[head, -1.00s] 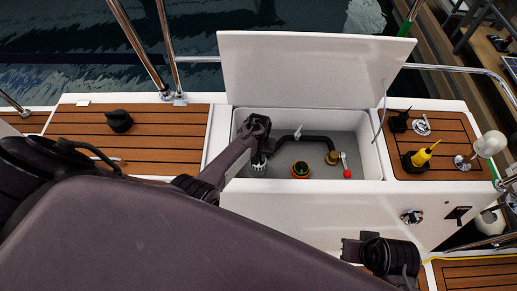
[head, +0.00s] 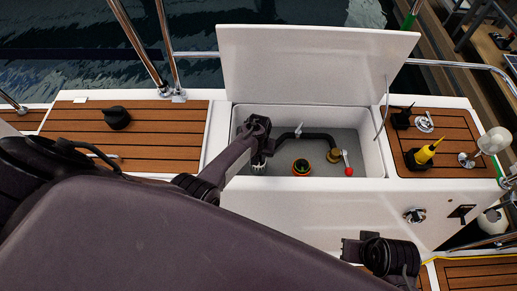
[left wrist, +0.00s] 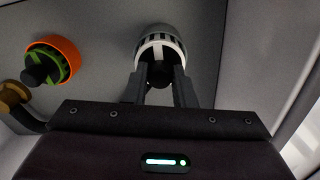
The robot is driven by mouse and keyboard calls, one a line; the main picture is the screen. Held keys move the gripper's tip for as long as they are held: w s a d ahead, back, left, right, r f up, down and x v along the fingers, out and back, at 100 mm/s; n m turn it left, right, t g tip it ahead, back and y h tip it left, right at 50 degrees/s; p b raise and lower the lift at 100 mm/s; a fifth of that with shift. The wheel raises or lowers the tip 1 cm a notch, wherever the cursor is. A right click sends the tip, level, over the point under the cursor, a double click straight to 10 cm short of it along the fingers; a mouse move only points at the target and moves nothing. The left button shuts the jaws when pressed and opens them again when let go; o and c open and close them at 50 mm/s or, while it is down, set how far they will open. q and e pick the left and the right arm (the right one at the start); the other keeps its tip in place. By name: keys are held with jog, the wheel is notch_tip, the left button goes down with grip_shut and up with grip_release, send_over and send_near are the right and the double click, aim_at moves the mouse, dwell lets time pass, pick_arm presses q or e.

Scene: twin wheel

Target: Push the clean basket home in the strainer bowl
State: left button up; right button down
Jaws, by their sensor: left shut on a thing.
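My left gripper (left wrist: 160,82) reaches down into the open locker, where it also shows in the head view (head: 260,148). It is shut on the dark knob of a pale, slotted round piece, which looks like the clean basket (left wrist: 160,40); it also shows below the gripper in the head view (head: 258,168). Gripper and knob hide part of it. I cannot make out the strainer bowl separately, nor how deep the basket sits. A dark part of my right arm, likely its gripper (head: 376,252), is in front of the locker; its fingers are unclear.
An orange-rimmed round piece with green and a black knob (head: 301,167) stands on the locker floor. A black hose (head: 318,137) runs to a brass fitting (head: 333,156). A red-tipped lever (head: 347,164) is to the right. The locker walls and raised lid (head: 315,65) bound the space.

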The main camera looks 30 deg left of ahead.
pick_arm(q)
jog(key=shift+f+b, duration=0.8)
jog(key=shift+f, duration=0.25)
jog(key=o, duration=1.1)
jog(key=shift+c, duration=0.2)
notch_tip(320, 180, up, 7)
jog(key=shift+f+p, duration=0.15)
jog(key=shift+p, duration=1)
jog(key=shift+r, duration=0.55)
